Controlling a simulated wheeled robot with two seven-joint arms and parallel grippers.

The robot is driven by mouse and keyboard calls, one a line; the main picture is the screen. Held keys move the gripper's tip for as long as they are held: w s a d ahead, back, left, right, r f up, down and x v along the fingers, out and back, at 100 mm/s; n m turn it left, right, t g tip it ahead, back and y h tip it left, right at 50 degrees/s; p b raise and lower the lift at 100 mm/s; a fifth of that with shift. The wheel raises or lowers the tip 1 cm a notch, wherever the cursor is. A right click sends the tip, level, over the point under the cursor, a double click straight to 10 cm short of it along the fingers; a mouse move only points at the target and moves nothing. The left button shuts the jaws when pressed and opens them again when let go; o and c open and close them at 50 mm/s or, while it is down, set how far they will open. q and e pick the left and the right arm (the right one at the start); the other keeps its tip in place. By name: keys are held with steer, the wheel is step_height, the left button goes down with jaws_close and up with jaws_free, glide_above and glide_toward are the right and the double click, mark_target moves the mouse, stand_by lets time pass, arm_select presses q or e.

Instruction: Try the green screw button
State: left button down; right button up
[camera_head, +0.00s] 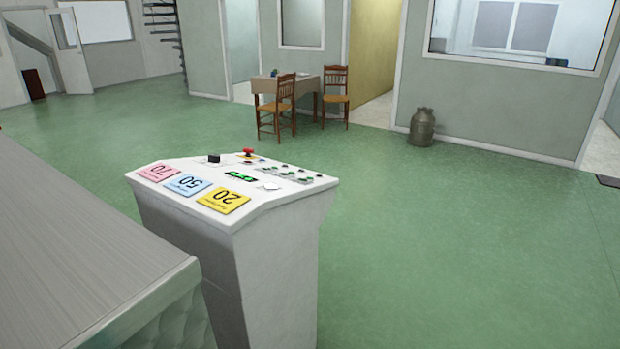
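A pale grey control console (252,245) stands in the middle of the view, with a sloped top panel. Small buttons, several of them green (289,168), sit in rows on the right part of the panel; their labels are too small to read, so I cannot tell which is the screw button. A green display (241,176) lies left of them. A red knob (249,152) and a black block (214,158) are at the panel's far edge. Neither of my grippers is in view.
Pink, blue and yellow number cards (222,199) lie along the panel's near left edge. A grey metal surface (90,255) fills the lower left, close to the console. A table (309,82) with two chairs and a metal can (422,127) stand farther back. Green floor is clear to the right.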

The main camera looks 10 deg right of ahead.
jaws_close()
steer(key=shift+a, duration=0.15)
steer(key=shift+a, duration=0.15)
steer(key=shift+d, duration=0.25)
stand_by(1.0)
